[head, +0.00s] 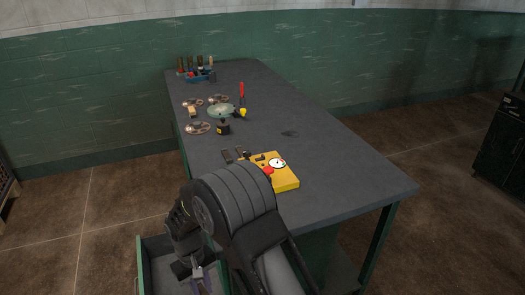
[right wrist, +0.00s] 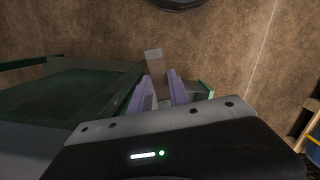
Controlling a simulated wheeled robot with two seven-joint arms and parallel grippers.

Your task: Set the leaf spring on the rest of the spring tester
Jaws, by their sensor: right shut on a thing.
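The yellow spring tester (head: 287,183) with a round white dial and a red part lies on the near part of the table. Small dark pieces (head: 228,156) sit at its left; I cannot tell which part is the rest. My right gripper (head: 201,283) is low at the table's left side, over an open drawer. In the right wrist view its purple fingers (right wrist: 158,90) are shut on a flat grey-brown strip (right wrist: 154,62), which looks like the leaf spring. Its lower part is hidden between the fingers. My left gripper is out of view.
The open green drawer (head: 148,255) stands below the table edge. On the grey table (head: 340,185) are several round metal parts (head: 197,128), a green-topped device (head: 220,111), a red-handled tool (head: 242,92) and a blue tool holder (head: 198,77). The table's right side is clear.

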